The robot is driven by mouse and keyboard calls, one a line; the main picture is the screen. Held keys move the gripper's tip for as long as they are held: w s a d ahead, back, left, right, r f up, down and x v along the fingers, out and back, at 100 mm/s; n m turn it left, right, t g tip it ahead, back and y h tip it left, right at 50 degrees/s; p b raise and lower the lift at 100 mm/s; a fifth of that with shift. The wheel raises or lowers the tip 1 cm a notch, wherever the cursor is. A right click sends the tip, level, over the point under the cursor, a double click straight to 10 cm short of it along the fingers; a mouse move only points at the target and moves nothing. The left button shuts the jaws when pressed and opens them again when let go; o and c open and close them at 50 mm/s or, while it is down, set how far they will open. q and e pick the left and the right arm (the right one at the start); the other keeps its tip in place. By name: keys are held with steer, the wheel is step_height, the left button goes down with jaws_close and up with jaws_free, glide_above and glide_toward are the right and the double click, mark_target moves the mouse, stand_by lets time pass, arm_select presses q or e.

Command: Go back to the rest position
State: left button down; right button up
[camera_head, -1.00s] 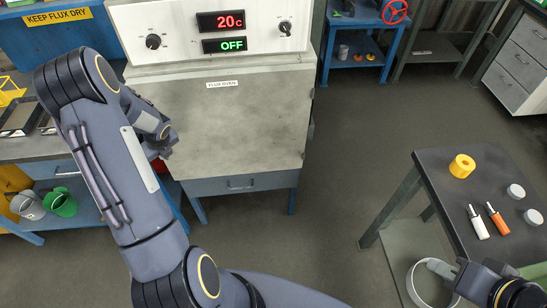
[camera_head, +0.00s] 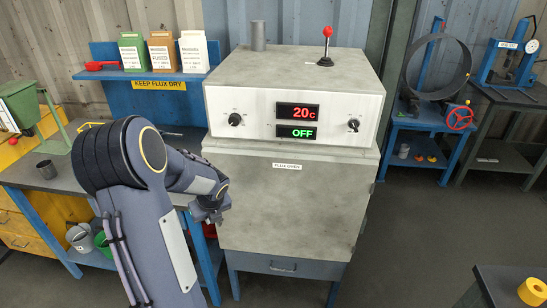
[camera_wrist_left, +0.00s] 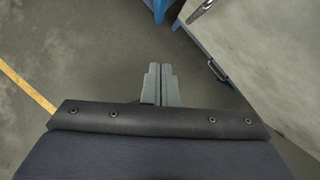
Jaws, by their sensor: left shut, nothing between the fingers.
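My left arm comes in from the left in the head view, with the elbow raised in front of the blue bench. My left gripper (camera_head: 208,210) points down beside the left front of the flux oven (camera_head: 290,205). In the left wrist view the two grey fingers (camera_wrist_left: 160,86) lie together, shut and empty, above bare floor. My right gripper is not in view.
The oven's control box (camera_head: 225,102) shows 20c and OFF. Boxes (camera_head: 165,50) sit on a blue shelf. A dark table (camera_head: 495,285) with a yellow part (camera_head: 532,291) is at lower right. Floor right of the oven is clear.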

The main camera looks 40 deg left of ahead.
arm_select(q)
steer(key=s+d+r+n+t+h, duration=0.2)
steer(key=d+r+n, duration=0.8)
steer(key=d, duration=0.3)
steer(key=s+d+r+n+h, duration=0.1)
steer(key=s+d+n+h, duration=0.1)
steer(key=d, duration=0.4)
steer(key=s+d+r+n+t+h, duration=0.1)
steer(key=s+d+n+h, duration=0.1)
steer(key=s+d+n, duration=0.3)
steer(key=s+d+r+n+t+h, duration=0.1)
steer(key=s+d+r+n, duration=0.1)
steer(key=d+n, duration=0.4)
steer(key=shift+s+d+n+h, duration=0.4)
steer(key=shift+s+d, duration=0.45)
steer(key=shift+a+t, duration=0.1)
steer(key=shift+t, duration=0.2)
